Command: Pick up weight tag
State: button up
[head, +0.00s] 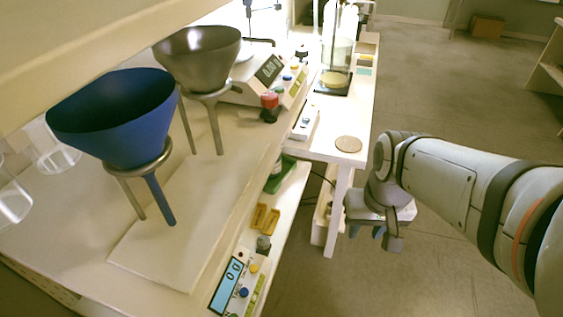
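I cannot make out anything clearly marked as a weight tag. A flat round tan disc (348,144) lies on the white bench near its right edge, and small yellow pieces (265,218) lie on the lower shelf at the centre. I cannot tell whether either is the tag. My gripper (375,235) points down over the floor, right of the bench and apart from these things. Its fingertips are small and partly overlap, so its opening is unclear. I see nothing held in it.
A blue funnel (112,112) and a grey funnel (198,55) stand in ring stands on the upper surface. A white scale (262,80), a red-capped bottle (270,106) and a glass cylinder (340,55) stand behind.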

aim_at(272, 221)
jog(key=u, duration=0.35)
jog(key=k, duration=0.55)
jog(key=u, duration=2.35)
jog(key=k, duration=1.05)
jog(key=z, duration=1.05)
jog(key=i, duration=1)
jog(key=u, duration=0.05)
